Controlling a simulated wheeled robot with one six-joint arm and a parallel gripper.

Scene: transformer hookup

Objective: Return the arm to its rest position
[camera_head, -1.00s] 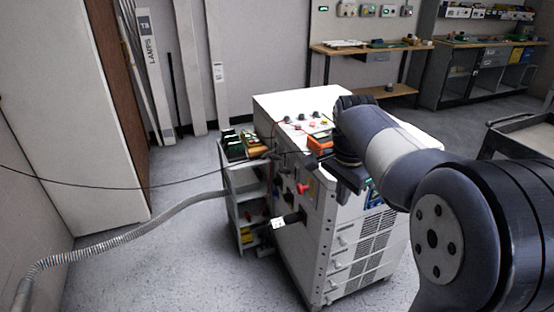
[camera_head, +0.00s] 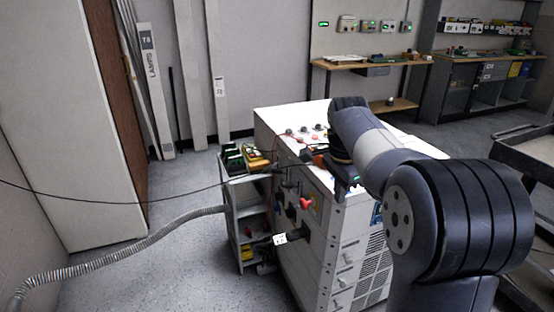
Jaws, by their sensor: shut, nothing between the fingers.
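My arm (camera_head: 385,155) reaches in from the right of the head view, over the right part of a white cabinet-like unit (camera_head: 345,225). My gripper (camera_head: 342,188) is at the arm's far end, dark with a small green light, by the upper front edge of the unit. It is shut and holds nothing that I can see. The fingertips are small and dark here, so I cannot tell whether they touch the unit. The unit's front has a red knob (camera_head: 305,203) and dark connectors.
A cart (camera_head: 243,215) with yellow and green items stands left of the unit. A thin black cable and a ribbed hose (camera_head: 130,245) cross the left side. A dark cart (camera_head: 525,165) stands at the right. Benches line the back wall.

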